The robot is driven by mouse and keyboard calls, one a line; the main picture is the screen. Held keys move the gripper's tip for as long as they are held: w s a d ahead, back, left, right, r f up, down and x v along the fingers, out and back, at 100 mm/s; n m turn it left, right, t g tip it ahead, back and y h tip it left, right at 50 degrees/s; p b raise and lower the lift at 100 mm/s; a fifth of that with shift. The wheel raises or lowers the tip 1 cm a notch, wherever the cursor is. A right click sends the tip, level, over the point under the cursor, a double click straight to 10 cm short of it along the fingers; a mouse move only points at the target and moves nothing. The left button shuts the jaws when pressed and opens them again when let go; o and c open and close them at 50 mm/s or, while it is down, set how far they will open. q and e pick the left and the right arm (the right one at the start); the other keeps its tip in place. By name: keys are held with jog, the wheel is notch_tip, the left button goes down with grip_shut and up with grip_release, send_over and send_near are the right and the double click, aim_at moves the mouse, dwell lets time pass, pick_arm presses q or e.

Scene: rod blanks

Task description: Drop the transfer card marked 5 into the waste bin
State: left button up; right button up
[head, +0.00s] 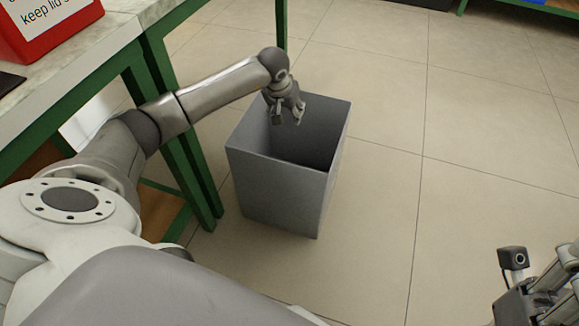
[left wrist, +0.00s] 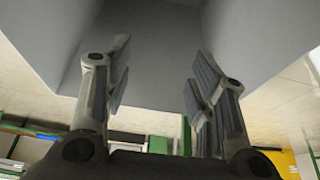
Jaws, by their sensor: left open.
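The grey waste bin (head: 284,200) stands on the floor in the head view, open at the top. My left gripper (head: 287,115) is over the bin's opening, pointing down near its far left part. The left wrist view shows its two fingers (left wrist: 160,80) apart with nothing between them and grey bin walls (left wrist: 150,30) beyond. The card marked 5 does not show in either view; the visible inside of the bin is dark and its bottom is hidden. My right gripper (head: 560,290) shows only partly at the bottom right, cut by the picture edge, with its jaws unclear.
A green-framed bench (head: 170,120) with a pale top stands left of the bin. A red container (head: 45,25) with a white label sits on it at the top left. Tiled floor (head: 450,170) right of the bin is clear.

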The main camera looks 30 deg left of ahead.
pick_arm(q)
jog(key=v, duration=1.2)
